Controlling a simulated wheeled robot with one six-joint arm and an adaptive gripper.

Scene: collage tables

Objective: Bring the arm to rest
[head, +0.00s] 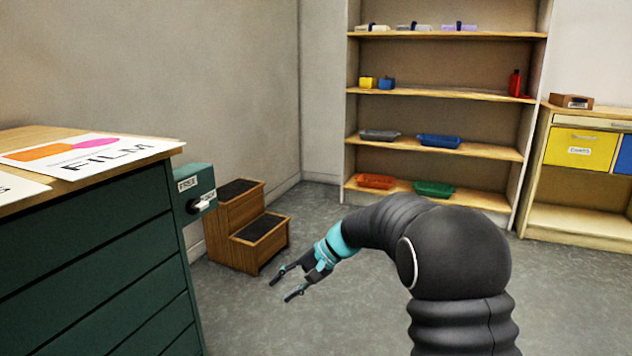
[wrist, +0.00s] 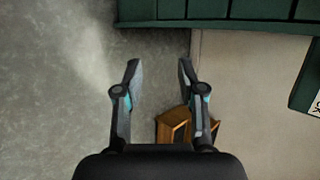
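My gripper (head: 283,283) reaches out to the left from my black arm in the head view, above open grey floor. It is in front of the wooden step stool and to the right of the green cabinet. In the wrist view my gripper (wrist: 158,68) shows two fingers spread apart with nothing between them. It is open and touches nothing that I can see.
The green cabinet (head: 90,262) stands at the left with printed sheets (head: 85,153) on top. A step stool (head: 222,238) stands by the wall. A shelf unit (head: 440,95) with trays is at the back. A wooden table (head: 580,225) is at the right.

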